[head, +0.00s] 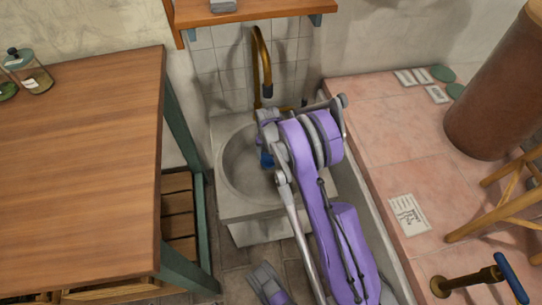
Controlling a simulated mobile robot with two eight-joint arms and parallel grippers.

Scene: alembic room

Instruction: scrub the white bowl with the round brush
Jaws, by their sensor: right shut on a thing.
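My right arm reaches over the stone sink (228,190) from below, with its wrist above the basin's right side. My right gripper (266,150) points down into the basin, mostly hidden by its own wrist. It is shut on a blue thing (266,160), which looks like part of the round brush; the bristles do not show. I cannot make out the white bowl; the wrist and arm hide the right part of the basin.
A brass tap (262,60) rises behind the basin, close to my wrist. A wooden table (80,170) with glass jars (32,72) stands to the left. A pink tiled ledge (385,140) with a brown cylinder (495,90) and wooden stool (500,205) is to the right.

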